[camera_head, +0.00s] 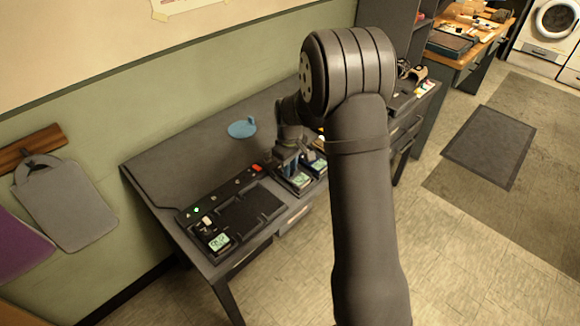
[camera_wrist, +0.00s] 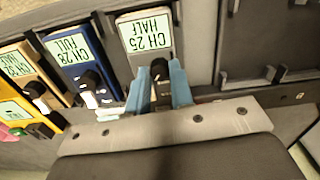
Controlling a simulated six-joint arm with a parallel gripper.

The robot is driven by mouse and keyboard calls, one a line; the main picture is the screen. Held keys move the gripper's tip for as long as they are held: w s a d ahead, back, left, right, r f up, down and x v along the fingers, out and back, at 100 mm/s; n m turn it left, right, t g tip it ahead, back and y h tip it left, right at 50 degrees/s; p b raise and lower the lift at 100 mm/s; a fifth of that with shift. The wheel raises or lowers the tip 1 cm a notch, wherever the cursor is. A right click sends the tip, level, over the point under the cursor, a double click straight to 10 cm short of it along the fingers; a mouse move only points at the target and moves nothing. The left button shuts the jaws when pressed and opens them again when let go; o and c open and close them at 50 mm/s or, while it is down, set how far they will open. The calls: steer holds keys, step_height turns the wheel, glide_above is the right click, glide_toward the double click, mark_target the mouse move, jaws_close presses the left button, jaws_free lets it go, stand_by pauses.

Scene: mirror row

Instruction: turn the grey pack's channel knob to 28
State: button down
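The grey pack (camera_wrist: 146,48) sits in its bay in the wrist view, its screen reading CH 25 HALF. Its dark channel knob (camera_wrist: 160,68) is at the lower end of the pack. My gripper (camera_wrist: 160,76) has its two blue fingers on either side of the knob, and a narrow gap seems to show beside it, so the fingers look open around it. In the head view, my gripper (camera_head: 290,160) points down over the grey pack (camera_head: 297,181), and my arm hides part of the row.
A blue pack (camera_wrist: 74,52) reading CH 28 FULL stands close beside the grey one. A tan pack (camera_wrist: 24,68) and a yellow pack (camera_wrist: 18,108) follow. Empty bays (camera_head: 250,210) lie on the other side, with a black pack (camera_head: 214,236) at the far left.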

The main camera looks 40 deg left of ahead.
steer(key=shift+m, duration=0.5)
steer(key=m, duration=0.3)
steer(key=shift+m, duration=1.9)
steer(key=c, duration=1.3)
jaws_free()
steer(key=shift+o, duration=0.2)
step_height(320, 180, up, 18)
steer(key=shift+f, duration=0.25)
